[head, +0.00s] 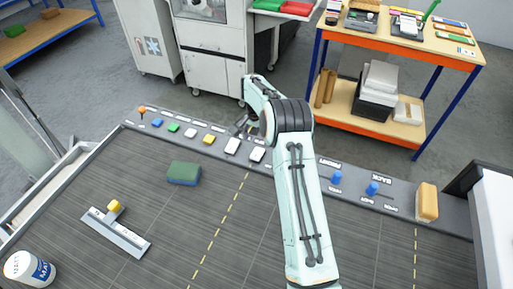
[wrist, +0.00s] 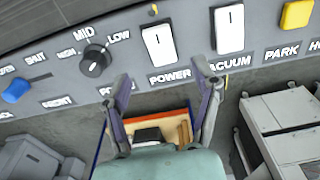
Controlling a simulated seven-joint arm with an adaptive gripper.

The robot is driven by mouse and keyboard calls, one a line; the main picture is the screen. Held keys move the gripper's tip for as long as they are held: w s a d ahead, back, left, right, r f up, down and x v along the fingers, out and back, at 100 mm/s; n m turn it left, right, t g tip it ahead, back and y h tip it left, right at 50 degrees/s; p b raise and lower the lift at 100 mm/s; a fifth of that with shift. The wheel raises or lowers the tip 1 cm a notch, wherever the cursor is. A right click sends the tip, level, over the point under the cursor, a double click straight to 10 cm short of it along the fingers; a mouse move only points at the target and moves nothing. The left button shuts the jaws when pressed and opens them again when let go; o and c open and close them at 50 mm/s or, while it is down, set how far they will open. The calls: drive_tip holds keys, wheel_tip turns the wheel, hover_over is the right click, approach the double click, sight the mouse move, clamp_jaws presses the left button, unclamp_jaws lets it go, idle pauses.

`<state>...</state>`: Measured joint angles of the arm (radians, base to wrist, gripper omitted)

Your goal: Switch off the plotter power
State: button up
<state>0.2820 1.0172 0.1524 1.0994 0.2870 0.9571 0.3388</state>
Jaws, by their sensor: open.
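The power switch (wrist: 160,45) is a white rocker with a black line mark, above the word POWER in the wrist view. In the head view it is the right one of two white rockers (head: 257,154) on the grey control strip. Which side of it is pressed in I cannot tell. My gripper (wrist: 163,82) is open and empty, its fingertips spread on either side of the POWER label, apart from the rocker as far as I can see. In the head view my gripper (head: 246,124) is small and partly hidden by my arm, at the strip's far side.
The vacuum rocker (wrist: 229,30) sits close beside the power switch, with a yellow PARK button (wrist: 297,14) beyond. A black MID knob (wrist: 95,60) is on the other side. A sponge block (head: 184,173) and a squeegee-like tool (head: 117,232) lie on the plotter bed (head: 150,190).

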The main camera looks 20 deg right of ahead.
wheel_tip(320, 180, up, 5)
drive_tip(key=shift+s+a+r, duration=0.1)
drive_tip(key=shift+s+r, duration=0.05)
idle(0.4)
wheel_tip(320, 180, up, 9)
drive_tip(key=t, duration=0.2)
hover_over(255, 155)
drive_tip(key=w+a, duration=0.1)
drive_tip(key=a, duration=0.1)
wheel_tip(255, 155, up, 5)
drive_tip(key=s+a+n, duration=0.1)
drive_tip(key=a, duration=0.1)
drive_tip(key=s+a+r+n+t, duration=0.15)
drive_tip(key=s+a+r, duration=0.25)
drive_tip(key=s+r, duration=0.4)
drive_tip(key=s+a+n, duration=0.3)
drive_tip(key=s, duration=1.2)
drive_tip(key=s+a+f+n+g, duration=0.1)
drive_tip(key=s+f+n+g, duration=0.1)
drive_tip(key=s+f, duration=0.3)
drive_tip(key=s+a+f+n+g+y, duration=0.1)
drive_tip(key=s+a+f+n+g, duration=0.1)
drive_tip(key=s+f, duration=0.4)
drive_tip(key=s, duration=0.3)
drive_tip(key=shift+s, duration=0.3)
